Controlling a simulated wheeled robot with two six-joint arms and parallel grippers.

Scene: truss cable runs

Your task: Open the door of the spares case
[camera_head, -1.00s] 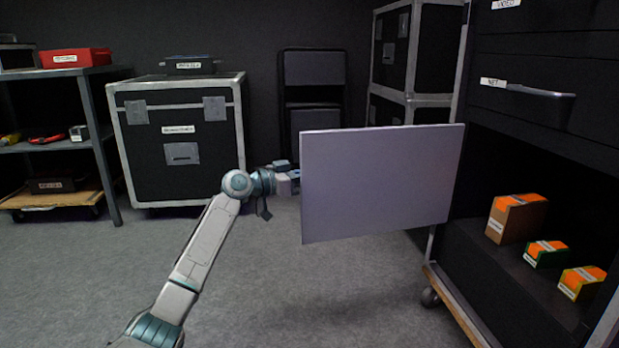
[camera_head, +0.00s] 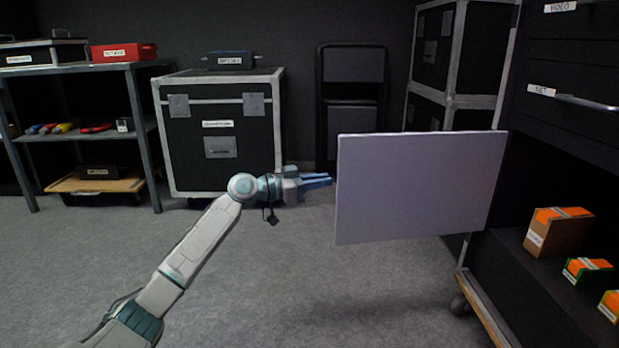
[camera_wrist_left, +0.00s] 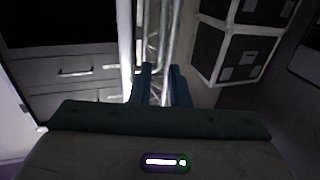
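The spares case door, a plain grey panel (camera_head: 418,187), stands swung out from the black case (camera_head: 500,262) on the right. The compartment behind it is exposed and holds three orange-topped boxes, one of them brown-sided (camera_head: 556,235). My left gripper (camera_head: 331,180) is just left of the door's free edge, pointing at it, with a small gap between. Its blue fingers are apart with nothing between them; they also show in the left wrist view (camera_wrist_left: 162,72). My right gripper is not in view.
Drawers with a handle (camera_head: 588,102) sit above the open compartment. A black flight case (camera_head: 222,150) and a shelf rack (camera_head: 75,137) stand at the back left. Stacked cases (camera_head: 455,60) stand behind the door. Grey floor (camera_head: 300,290) is clear in front.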

